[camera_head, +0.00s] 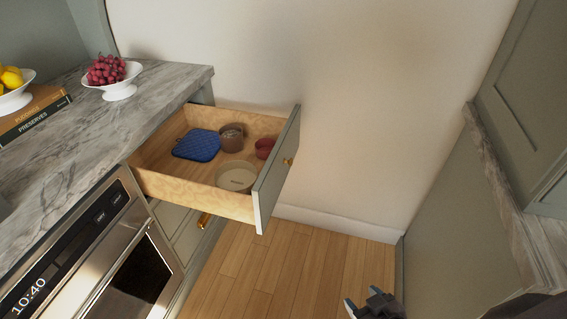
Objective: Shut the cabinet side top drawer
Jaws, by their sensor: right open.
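The top drawer (267,205) of the cabinet is pulled far out under the marble counter. Its green-grey front faces right and carries a small brass knob (287,162). Inside lie a blue quilted pad (197,145), a brown bowl (231,138), a red bowl (264,148) and a cream round dish (236,177). My right gripper (352,307) is at the bottom edge, low over the floor, open and empty. It is well apart from the drawer front. My left gripper is not in view.
A lower drawer with a brass handle (203,220) is below. An oven (110,250) stands to the left. The marble counter (110,120) holds a grape bowl (112,75), a lemon bowl (14,90) and books (35,112). Another cabinet (460,220) stands right. The wooden floor (270,265) between is clear.

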